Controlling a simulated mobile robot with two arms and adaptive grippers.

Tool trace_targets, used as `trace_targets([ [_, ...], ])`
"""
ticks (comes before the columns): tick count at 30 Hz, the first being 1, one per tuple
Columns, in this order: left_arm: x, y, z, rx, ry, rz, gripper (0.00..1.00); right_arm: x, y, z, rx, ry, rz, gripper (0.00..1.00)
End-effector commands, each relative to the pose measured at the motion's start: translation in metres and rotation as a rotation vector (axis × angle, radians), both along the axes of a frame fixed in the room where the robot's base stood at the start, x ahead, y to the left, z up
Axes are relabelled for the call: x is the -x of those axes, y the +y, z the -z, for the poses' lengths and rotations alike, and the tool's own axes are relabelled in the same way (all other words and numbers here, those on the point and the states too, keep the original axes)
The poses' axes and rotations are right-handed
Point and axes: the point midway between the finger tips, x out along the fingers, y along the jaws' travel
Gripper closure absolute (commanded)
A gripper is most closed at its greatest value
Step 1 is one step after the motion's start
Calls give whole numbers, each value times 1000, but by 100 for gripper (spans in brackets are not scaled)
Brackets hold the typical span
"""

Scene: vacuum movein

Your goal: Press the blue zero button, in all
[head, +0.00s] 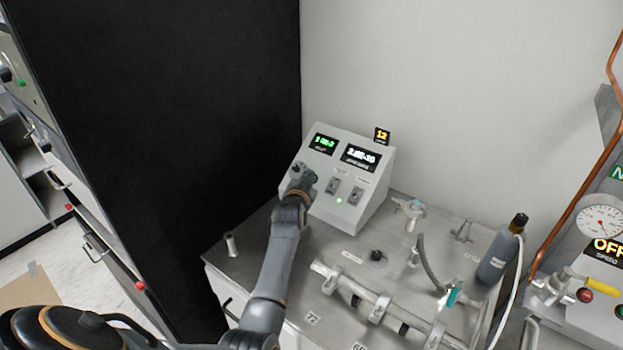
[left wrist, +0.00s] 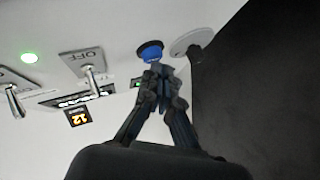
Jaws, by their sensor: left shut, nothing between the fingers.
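The blue zero button (left wrist: 151,53) shows in the left wrist view, a round blue cap in a dark ring on the pale face of the console (head: 350,207). My left gripper (head: 304,174) is shut and empty, at the left part of the console's sloping front. In the left wrist view its closed fingertips (left wrist: 157,68) are right at the button's lower edge in the picture. I cannot tell whether they touch it. In the head view the gripper hides the button. My right gripper is in neither view.
Two toggle switches (left wrist: 94,82) and a lit green lamp (left wrist: 29,57) sit beside the button. A grey round knob plate (left wrist: 192,41) is close on its other side. A tall black panel (head: 200,100) stands left; pipework (head: 350,285) covers the bench.

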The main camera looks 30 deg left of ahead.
Motion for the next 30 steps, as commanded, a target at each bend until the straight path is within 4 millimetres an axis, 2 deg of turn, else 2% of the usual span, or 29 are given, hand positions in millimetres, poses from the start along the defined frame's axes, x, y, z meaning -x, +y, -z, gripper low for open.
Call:
trace_targets([
  [19, -5, 0, 7, 0, 1, 0, 100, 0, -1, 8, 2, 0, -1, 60],
  [30, -4, 0, 5, 1, 1, 0, 100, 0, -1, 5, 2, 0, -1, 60],
])
